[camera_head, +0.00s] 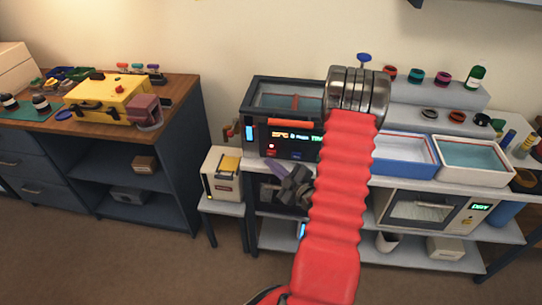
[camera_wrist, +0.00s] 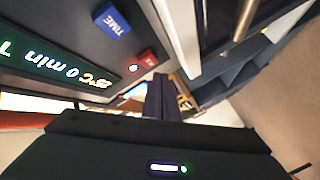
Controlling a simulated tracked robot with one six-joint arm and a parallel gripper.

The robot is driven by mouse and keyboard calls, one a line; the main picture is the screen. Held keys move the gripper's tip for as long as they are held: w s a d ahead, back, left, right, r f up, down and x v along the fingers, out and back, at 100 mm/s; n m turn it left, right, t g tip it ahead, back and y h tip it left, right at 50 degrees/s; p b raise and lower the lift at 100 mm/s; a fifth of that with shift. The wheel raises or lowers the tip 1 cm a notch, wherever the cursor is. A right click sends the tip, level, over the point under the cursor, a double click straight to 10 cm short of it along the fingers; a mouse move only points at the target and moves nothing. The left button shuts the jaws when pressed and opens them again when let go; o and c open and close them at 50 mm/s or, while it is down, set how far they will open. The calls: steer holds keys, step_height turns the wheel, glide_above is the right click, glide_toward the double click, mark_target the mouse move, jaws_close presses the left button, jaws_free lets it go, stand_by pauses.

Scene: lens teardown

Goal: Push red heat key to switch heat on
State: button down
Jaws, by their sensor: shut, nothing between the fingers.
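In the head view the red key (camera_head: 270,153) is small, at the panel's lower left. My gripper (camera_head: 269,163) is shut and empty, its fingertips just below the key. In the wrist view the shut fingers (camera_wrist: 160,83) point toward the panel's edge, close to the key; whether they touch it I cannot tell. A blue TIME key (camera_wrist: 112,21) sits beside the red one. The lit display (camera_wrist: 60,72) shows a temperature and 0 min.
The bath unit (camera_head: 249,95) stands on a shelved bench. My red arm crosses in front of its right side. A blue tray (camera_head: 402,172) and a white tray (camera_head: 475,177) stand to the right. A cream box (camera_head: 223,187) sits on a low stand at left.

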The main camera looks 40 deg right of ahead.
steer(key=s+a, duration=0.1)
steer(key=a, duration=0.1)
steer(key=s+a, duration=0.1)
steer(key=shift+s+a, duration=0.35)
steer(key=shift+s, duration=0.05)
stand_by(0.6)
